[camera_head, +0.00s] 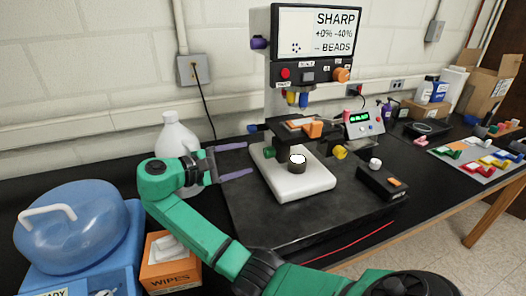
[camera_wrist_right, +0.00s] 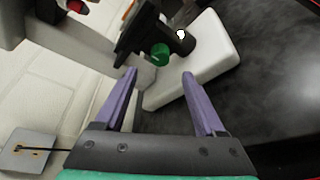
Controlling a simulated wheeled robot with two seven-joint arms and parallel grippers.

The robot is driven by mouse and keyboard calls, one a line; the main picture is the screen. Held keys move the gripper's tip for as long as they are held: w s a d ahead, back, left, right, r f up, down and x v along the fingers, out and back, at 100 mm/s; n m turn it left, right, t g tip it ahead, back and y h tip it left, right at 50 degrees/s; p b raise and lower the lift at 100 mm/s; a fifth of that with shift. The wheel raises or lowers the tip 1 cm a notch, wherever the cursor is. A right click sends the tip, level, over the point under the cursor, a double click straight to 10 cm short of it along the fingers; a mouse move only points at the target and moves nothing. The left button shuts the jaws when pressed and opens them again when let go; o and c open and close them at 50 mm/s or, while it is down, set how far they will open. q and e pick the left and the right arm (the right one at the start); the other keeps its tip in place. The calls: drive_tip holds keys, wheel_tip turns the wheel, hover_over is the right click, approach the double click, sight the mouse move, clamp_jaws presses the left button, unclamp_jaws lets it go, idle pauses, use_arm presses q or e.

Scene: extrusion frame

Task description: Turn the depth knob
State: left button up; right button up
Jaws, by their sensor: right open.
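A grey and white bench machine with a "SHARP +0% -40% BEADS" panel (camera_head: 317,32) stands on a dark mat. It carries several knobs: purple (camera_head: 258,42) at the panel's left, orange (camera_head: 342,75) at its lower right, and yellow (camera_head: 340,152) at the stage's right. In the right wrist view a green knob (camera_wrist_right: 160,53) shows just beyond and between the fingertips. I cannot read which is the depth knob. My right gripper (camera_head: 249,158) is open and empty, left of the machine's stage, its purple fingers pointing at it; both fingers show in the wrist view (camera_wrist_right: 160,73). My left gripper is out of view.
A white jug (camera_head: 176,137) stands behind my right gripper. A wipes box (camera_head: 170,268) and blue water container (camera_head: 75,222) are at front left. A small black box (camera_head: 382,185), a control box (camera_head: 364,124) and a tray of coloured parts (camera_head: 470,150) lie to the right.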

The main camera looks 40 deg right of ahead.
sight(265, 153)
drive_tip(key=p+x, duration=0.2)
drive_tip(key=x, duration=0.5)
drive_tip(key=shift+d, duration=0.35)
drive_tip(key=shift+d+f, duration=0.15)
drive_tip(key=shift+d, duration=0.2)
drive_tip(key=shift+s, duration=0.1)
drive_tip(key=shift+c, duration=0.4)
clamp_jaws()
